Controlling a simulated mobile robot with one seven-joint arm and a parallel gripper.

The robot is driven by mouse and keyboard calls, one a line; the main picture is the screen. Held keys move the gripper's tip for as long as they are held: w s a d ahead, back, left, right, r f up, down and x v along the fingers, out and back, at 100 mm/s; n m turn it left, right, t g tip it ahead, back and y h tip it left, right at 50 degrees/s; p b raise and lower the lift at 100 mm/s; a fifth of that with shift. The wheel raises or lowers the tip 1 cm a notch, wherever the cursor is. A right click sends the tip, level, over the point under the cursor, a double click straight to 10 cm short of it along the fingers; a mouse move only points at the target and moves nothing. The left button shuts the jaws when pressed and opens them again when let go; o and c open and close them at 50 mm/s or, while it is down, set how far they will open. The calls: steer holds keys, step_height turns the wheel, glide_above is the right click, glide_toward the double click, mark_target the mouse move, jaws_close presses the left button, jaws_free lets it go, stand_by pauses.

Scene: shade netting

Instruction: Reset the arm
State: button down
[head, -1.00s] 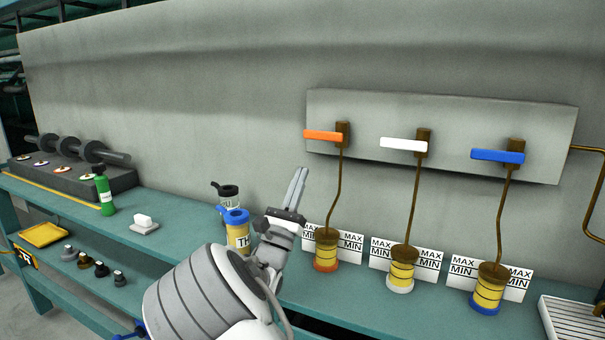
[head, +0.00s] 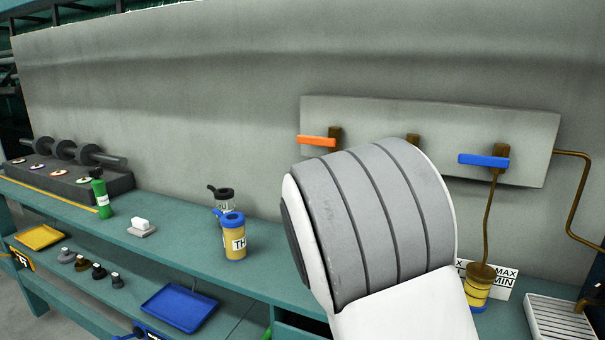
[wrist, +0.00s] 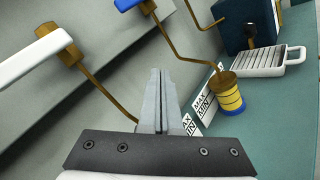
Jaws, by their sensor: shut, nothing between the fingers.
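My gripper (wrist: 157,92) shows in the wrist view with its two fingers together and nothing between them. It points toward the wall panel and the bench, apart from the things there. In the head view my large grey and white arm link fills the middle right. It hides the gripper, the white lever and most of the containers below the panel. The blue lever (head: 484,160) and the orange lever (head: 317,141) stay visible on the panel. In the wrist view the white lever (wrist: 35,58) is at upper left.
The yellow container with a blue base (head: 477,290) stands by a MAX/MIN card, right of my arm. A white ribbed tray (head: 560,322) is at far right. A blue tray (head: 181,306) lies on the lower shelf.

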steer(key=s+d+f+m+g+y+p, duration=0.1)
steer(key=s+d+m+g+y+p, duration=0.1)
steer(key=s+m+y, duration=0.45)
steer(key=s+d+f+m+g+y+p, duration=0.1)
steer(key=s+f+g+y, duration=0.15)
steer(key=s, duration=0.75)
steer(key=s+a+r+m+t+y+p, duration=0.3)
steer(key=s+a+m+y, duration=0.4)
steer(key=s+a, duration=0.4)
steer(key=shift+s+a+r+t+y, duration=0.4)
steer(key=shift+r+y, duration=0.2)
steer(key=shift+r, duration=0.25)
steer(key=shift+w, duration=0.1)
